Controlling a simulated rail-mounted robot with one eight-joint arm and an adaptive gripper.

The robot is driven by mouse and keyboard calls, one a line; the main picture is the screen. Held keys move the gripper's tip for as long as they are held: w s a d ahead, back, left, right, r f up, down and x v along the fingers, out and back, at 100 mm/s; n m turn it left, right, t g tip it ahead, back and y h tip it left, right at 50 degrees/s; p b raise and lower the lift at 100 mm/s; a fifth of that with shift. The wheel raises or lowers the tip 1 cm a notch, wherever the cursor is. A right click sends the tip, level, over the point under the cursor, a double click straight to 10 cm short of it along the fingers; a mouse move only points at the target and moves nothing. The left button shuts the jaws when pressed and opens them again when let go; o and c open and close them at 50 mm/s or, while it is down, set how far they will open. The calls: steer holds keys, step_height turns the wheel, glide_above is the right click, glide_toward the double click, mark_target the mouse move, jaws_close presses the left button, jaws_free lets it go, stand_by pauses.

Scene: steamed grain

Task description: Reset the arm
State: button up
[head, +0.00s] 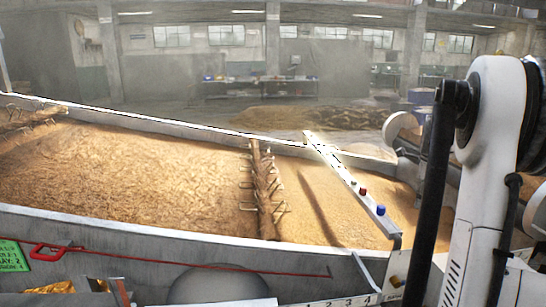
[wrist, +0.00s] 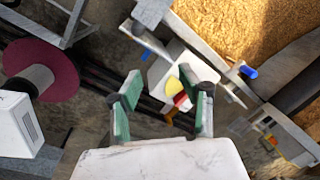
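My gripper (wrist: 163,98) shows in the wrist view with its two green-padded fingers spread apart. Nothing is between the pads, so it is open and empty. Behind the fingers lie a pale plate and a small yellow and red item (wrist: 179,90), apart from the gripper as far as I can tell. In the head view my white arm stands upright at the right edge; its gripper is out of that picture.
A long metal trough (head: 150,243) filled with grain (head: 110,170) crosses the head view. A spiked wooden bar (head: 264,190) and a pale rail (head: 345,172) with red and blue knobs span it. A maroon disc (wrist: 50,68) is at left in the wrist view.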

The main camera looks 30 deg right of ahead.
steer(key=w+a+r+n+t+p, duration=0.1)
steer(key=w+a+r+n, duration=0.3)
steer(key=a, duration=0.7)
steer(key=a+r+n+t, duration=0.15)
steer(key=a+n, duration=0.35)
steer(key=a, duration=0.5)
steer(key=w+a+r+n+p, duration=0.1)
steer(key=a+r+n, duration=0.35)
steer(key=a, duration=0.65)
steer(key=s+a+f+n+t+p, duration=0.1)
steer(key=s+a+n, duration=0.3)
steer(key=a, duration=0.5)
steer(key=s+a+f+n+t+y, duration=0.1)
steer(key=s+a+f+n, duration=0.2)
steer(key=s+a+n, duration=0.2)
steer(key=s+a+f+n+t+p, duration=0.1)
steer(key=s+a+n, duration=0.3)
steer(key=a+n, duration=0.4)
steer(key=a, duration=0.5)
steer(key=shift+s+a+f+t+p, duration=0.15)
steer(key=shift+a+f+t+p, duration=0.15)
steer(key=shift+f+t, duration=0.1)
steer(key=shift+n, duration=0.25)
